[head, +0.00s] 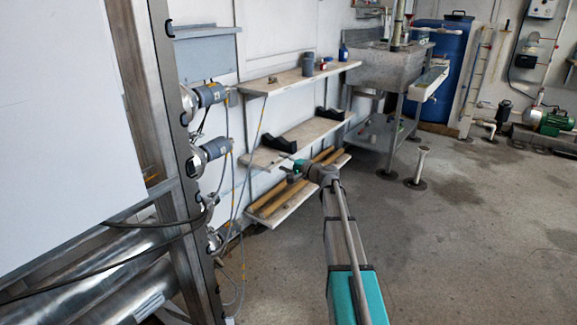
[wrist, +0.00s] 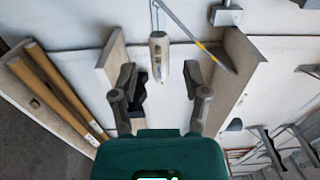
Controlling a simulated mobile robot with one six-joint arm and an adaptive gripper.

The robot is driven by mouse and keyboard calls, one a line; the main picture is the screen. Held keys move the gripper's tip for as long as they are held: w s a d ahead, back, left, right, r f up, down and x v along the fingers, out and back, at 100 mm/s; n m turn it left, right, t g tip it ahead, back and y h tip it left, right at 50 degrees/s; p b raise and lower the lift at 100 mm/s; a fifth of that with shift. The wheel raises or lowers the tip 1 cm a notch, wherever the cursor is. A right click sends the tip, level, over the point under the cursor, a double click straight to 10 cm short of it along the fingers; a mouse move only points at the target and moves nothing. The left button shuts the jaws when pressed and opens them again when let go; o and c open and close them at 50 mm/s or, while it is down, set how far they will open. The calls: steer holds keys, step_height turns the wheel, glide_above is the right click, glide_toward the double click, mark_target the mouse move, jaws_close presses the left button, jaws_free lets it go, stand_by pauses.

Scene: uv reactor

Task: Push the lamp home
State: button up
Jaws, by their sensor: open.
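Two grey cylindrical end fittings, an upper one (head: 211,94) and a lower one (head: 213,147), stick out from the steel reactor frame (head: 170,110) at the left of the head view. Cables hang from them. I cannot tell which holds the lamp; no bare lamp tube shows. In the wrist view a pale cylinder (wrist: 159,58) with dark marks and a thin cable lies beyond the fingers, in line with the gap. I cannot tell which fitting it is. My gripper (head: 284,167) is open and empty, in front of the shelves; its spread fingers also show in the wrist view (wrist: 161,78).
Wall shelves, top (head: 300,79), middle (head: 298,141) and bottom (head: 270,213), stand close behind my gripper. Black cradles (head: 278,142) and yellowish rods (head: 285,187) lie on them. A sink (head: 395,68) and blue barrel (head: 440,70) are behind. Floor at right is largely clear.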

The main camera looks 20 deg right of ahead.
mark_target(268, 166)
steer(key=shift+x, duration=1.5)
jaws_close()
steer(key=shift+a, duration=0.1)
steer(key=shift+s+a+r, duration=0.1)
steer(key=shift+s+a, duration=0.4)
steer(key=shift+a, duration=0.35)
steer(key=shift+s+a, duration=0.45)
steer(key=shift+a, duration=0.4)
steer(key=shift+s+a+r, duration=0.1)
steer(key=shift+s+a, duration=0.4)
steer(key=shift+a, duration=0.3)
